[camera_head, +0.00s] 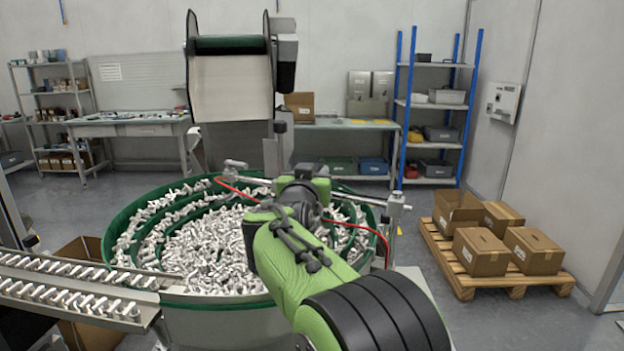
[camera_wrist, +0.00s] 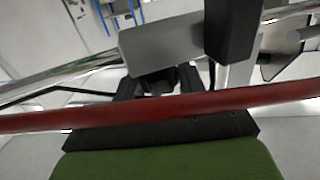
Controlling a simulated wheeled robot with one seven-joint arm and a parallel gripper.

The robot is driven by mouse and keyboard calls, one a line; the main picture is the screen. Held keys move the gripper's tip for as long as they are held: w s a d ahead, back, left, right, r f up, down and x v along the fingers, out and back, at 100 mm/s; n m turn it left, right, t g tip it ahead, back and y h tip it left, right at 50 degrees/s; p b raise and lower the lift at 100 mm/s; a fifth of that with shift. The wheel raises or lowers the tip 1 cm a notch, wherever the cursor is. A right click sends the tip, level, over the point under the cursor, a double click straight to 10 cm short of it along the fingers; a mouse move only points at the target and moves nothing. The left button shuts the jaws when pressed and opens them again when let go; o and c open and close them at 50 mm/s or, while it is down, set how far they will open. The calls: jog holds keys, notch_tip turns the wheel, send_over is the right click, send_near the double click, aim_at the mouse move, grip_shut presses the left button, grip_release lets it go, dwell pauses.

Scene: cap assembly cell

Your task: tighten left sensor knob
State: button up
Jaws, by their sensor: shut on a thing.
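In the wrist view my gripper (camera_wrist: 157,82) has its black fingers closed on a small dark knob (camera_wrist: 158,87), just below a grey metal block (camera_wrist: 160,43). The knob is partly hidden by the fingers and by a red cable (camera_wrist: 80,115) that crosses in front. In the head view my gripper (camera_head: 303,172) is over the far part of the bowl feeder, largely hidden by my wrist. A silver sensor bracket (camera_head: 235,165) with a rod stands on the rim to its left. The knob cannot be made out there.
The green bowl feeder (camera_head: 112,235) is full of silvery parts. A second silver bracket (camera_head: 395,205) stands on its right rim. The red cable (camera_head: 350,226) runs beside my wrist. A parts track (camera_head: 75,290) leads off left. A pallet with cartons (camera_head: 475,278) stands right.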

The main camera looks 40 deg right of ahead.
jog(key=shift+f+m+g+h, duration=0.1)
jog(key=shift+m+g+h, duration=0.4)
jog(key=shift+g, duration=0.1)
jog(key=o, duration=0.9)
jog(key=b+v, duration=0.1)
jog(key=v, duration=1.4)
jog(key=shift+s+a, duration=0.25)
